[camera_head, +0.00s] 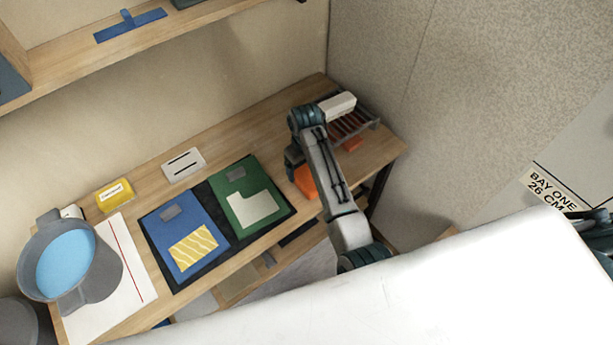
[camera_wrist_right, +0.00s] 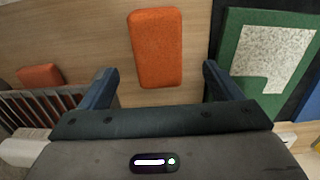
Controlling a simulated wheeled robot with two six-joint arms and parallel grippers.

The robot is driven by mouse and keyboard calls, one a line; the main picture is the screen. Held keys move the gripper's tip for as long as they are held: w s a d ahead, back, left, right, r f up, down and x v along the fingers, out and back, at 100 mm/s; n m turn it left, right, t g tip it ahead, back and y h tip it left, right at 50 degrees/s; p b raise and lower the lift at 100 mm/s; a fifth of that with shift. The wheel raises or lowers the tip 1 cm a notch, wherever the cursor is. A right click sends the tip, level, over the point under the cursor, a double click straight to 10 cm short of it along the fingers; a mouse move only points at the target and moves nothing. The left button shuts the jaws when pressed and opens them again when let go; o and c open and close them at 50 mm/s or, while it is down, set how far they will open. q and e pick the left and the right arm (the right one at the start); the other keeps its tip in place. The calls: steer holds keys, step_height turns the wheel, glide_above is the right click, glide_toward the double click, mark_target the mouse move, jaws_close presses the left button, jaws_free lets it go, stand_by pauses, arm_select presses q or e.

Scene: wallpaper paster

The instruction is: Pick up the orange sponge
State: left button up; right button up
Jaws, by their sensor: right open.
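The orange sponge (camera_head: 305,180) lies on the wooden bench, beside the green card and partly hidden by my right arm in the head view. In the right wrist view, the sponge (camera_wrist_right: 157,47) is a rounded orange block lying flat on the wood. My right gripper (camera_head: 293,160) is over the bench at the sponge. In the right wrist view the gripper (camera_wrist_right: 160,82) has its fingers wide apart, with the sponge ahead and between their lines; nothing is held.
A slatted rack (camera_head: 350,125) and another orange piece (camera_wrist_right: 40,76) lie on the sponge's far side. Green (camera_head: 245,200) and blue (camera_head: 185,235) cards lie on a dark mat. A yellow block (camera_head: 115,194) and a grey bucket (camera_head: 40,250) stand further left.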

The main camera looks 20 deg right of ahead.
mark_target(307, 177)
steer(key=shift+f, duration=0.75)
step_height(307, 177, down, 4)
steer(key=shift+d+f+p, duration=0.15)
steer(key=shift+p, duration=1)
steer(key=shift+f, duration=0.45)
steer(key=c, duration=1)
arm_select(q)
steer(key=shift+w+r, duration=0.15)
steer(key=shift+r, duration=0.5)
steer(key=shift+w+r, duration=0.15)
steer(key=shift+r, duration=0.45)
arm_select(e)
steer(key=shift+c, duration=0.2)
arm_select(q)
steer(key=shift+w+r, duration=0.1)
steer(key=shift+w, duration=0.05)
